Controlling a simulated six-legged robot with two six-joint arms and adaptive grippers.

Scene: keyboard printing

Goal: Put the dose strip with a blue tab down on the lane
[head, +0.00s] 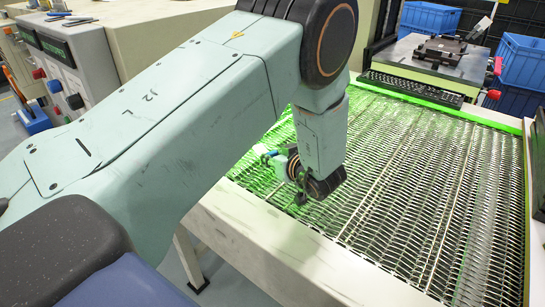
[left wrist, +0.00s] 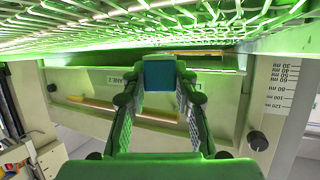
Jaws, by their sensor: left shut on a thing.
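The lane (head: 420,170) is a wire-mesh belt in a pale frame, lit green along its far and left parts. My left gripper (head: 275,159) is low over the left part of the lane. In the left wrist view, the fingers of my left gripper (left wrist: 158,78) are shut on the blue tab (left wrist: 159,74). The rest of the strip is hidden. The mesh (left wrist: 100,25) fills the top of that view, close to the tab; I cannot tell whether they touch. My right gripper is not in view.
A black keyboard (head: 412,87) lies across the lane's far end. A dark metal fixture (head: 441,50) stands on a grey table behind it. Blue crates (head: 522,62) stand at the back right. A control panel (head: 62,75) is at the left. Most of the mesh is clear.

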